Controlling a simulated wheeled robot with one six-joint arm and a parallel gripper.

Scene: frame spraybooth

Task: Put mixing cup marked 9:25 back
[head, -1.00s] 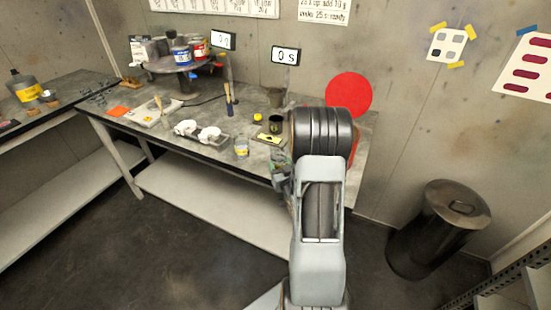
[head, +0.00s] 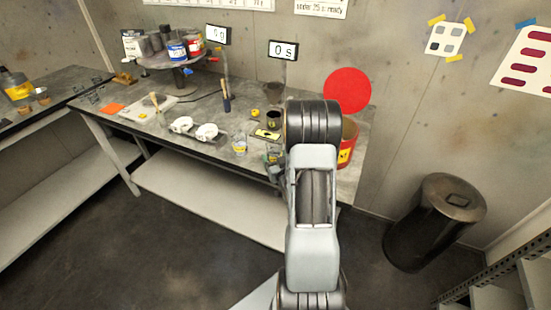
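A small clear cup with a yellowish band (head: 240,145) stands at the front edge of the workbench (head: 200,153). It may be a mixing cup, but no 9:25 mark is readable. A dark cup (head: 273,119) stands farther back, just left of my arm. My gripper (head: 273,161) shows only in part at the bench's front edge, right of the clear cup and apart from it. My arm hides much of it, and I cannot tell whether its fingers are open or hold anything.
Two white cup-like items (head: 207,132) sit left of the clear cup. A yellow-and-black item (head: 266,134) lies behind it. A red bucket (head: 347,145) stands right of my arm. A round stand (head: 170,62) holds cans. A dark bin (head: 437,222) stands on the floor.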

